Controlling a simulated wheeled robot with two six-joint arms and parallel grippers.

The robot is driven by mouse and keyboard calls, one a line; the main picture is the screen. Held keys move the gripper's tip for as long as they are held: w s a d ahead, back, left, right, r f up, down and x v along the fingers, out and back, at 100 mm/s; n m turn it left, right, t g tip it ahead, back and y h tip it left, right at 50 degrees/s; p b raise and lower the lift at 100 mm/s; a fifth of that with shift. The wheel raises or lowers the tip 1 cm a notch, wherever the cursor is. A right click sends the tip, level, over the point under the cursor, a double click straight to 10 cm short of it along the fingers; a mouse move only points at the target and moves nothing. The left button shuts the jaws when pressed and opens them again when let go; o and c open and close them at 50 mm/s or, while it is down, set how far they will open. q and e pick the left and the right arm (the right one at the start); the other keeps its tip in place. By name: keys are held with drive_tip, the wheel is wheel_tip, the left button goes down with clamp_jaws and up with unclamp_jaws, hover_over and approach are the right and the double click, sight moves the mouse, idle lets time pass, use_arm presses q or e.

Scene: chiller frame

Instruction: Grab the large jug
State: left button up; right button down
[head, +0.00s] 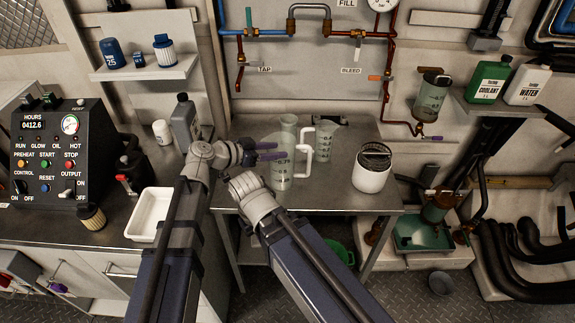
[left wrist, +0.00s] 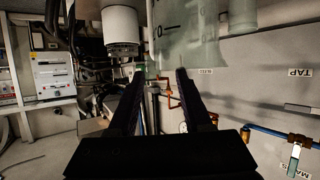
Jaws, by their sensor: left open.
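The large jug (head: 283,165) is tall, clear and greenish with a marked scale. It stands upright on the grey metal bench, its pale handle (head: 309,143) facing right. My left gripper (head: 279,151) is open and empty, with its fingers overlapping the jug's left side in the head view. In the left wrist view the jug (left wrist: 186,35) is close by the open fingertips (left wrist: 161,72), offset toward the right finger; I cannot tell whether they touch. A smaller clear jug (head: 327,138) stands behind and right of it. My right gripper does not show.
A white canister (head: 371,174) with a dark top stands to the right on the bench (head: 335,200). A grey bottle (head: 184,122) and a white tray (head: 143,227) are on the left counter. Copper and blue pipes run along the wall behind.

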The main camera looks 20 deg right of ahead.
sight(293, 149)
use_arm(q)
drive_tip(key=shift+b+x, duration=1)
drive_tip(key=shift+x, duration=1.6)
drive_tip(key=shift+s, duration=0.1)
clamp_jaws()
